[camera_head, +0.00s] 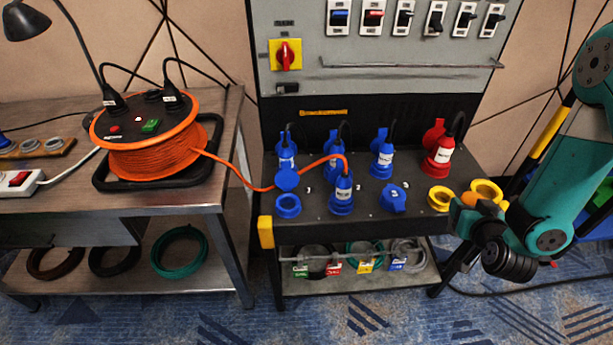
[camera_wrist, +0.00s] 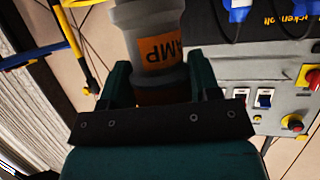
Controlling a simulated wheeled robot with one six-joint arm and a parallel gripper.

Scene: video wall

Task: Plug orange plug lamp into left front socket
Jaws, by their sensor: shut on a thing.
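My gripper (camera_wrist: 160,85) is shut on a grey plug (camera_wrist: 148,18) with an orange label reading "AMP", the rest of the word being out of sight. In the head view my gripper (camera_head: 480,214) is at the right, beside the panel's shelf. A small orange part (camera_head: 469,198) shows there; most of the plug is hidden. The left front socket (camera_head: 287,206) is blue, at the shelf's front left, with its round lid raised behind it. It looks empty. My gripper is well to its right.
Other blue plugs and a red plug (camera_head: 440,158) stand behind. A closed blue socket (camera_head: 393,199) and an open yellow socket (camera_head: 440,198) are nearer my gripper. An orange cable reel (camera_head: 155,158) is left.

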